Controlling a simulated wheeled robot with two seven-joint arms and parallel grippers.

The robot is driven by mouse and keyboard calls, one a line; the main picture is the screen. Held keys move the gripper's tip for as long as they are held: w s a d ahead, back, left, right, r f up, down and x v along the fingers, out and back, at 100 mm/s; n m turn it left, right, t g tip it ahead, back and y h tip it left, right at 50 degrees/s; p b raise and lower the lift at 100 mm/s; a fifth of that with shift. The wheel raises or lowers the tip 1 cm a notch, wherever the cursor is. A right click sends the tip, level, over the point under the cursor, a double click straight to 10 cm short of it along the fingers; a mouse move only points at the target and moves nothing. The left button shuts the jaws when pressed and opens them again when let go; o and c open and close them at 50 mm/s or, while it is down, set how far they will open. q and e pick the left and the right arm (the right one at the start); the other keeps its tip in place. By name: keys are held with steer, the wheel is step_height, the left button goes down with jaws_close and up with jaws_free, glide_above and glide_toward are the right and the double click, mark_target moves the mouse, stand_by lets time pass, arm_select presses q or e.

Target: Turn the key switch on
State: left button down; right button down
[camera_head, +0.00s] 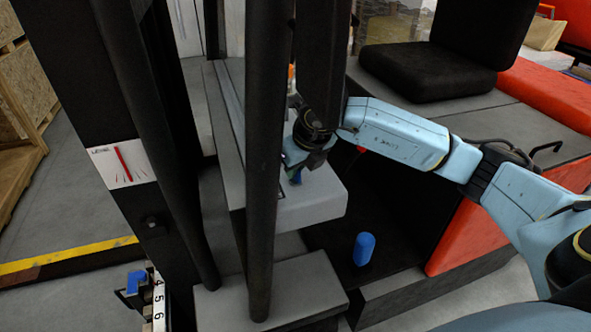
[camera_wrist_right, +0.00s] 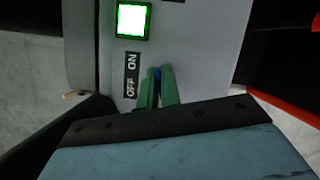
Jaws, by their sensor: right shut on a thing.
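The key switch (camera_wrist_right: 157,71) shows as a small blue piece between my right gripper's green fingers (camera_wrist_right: 158,83) in the right wrist view. It sits beside a black OFF/ON label (camera_wrist_right: 131,75) on a grey panel. The gripper is shut on it, and the fingers hide most of the key, so its turned position cannot be told. In the head view my right gripper (camera_head: 298,162) is down at the top of the grey console (camera_head: 312,197), partly behind a dark post. My left gripper is not in view.
A square lamp (camera_wrist_right: 132,20) with a bright green rim glows on the panel. Dark upright posts (camera_head: 264,150) stand close to the gripper. A blue cylinder (camera_head: 365,249) stands on the dark floor plate. A black seat (camera_head: 428,72) is behind my right arm.

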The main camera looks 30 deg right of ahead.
steer(key=shift+r+m, duration=0.1)
steer(key=shift+m, duration=0.5)
steer(key=c, duration=1.6)
jaws_free()
steer(key=v, duration=0.7)
steer(key=shift+r, duration=0.2)
steer(key=shift+s+a, duration=0.1)
steer(key=shift+s, duration=0.05)
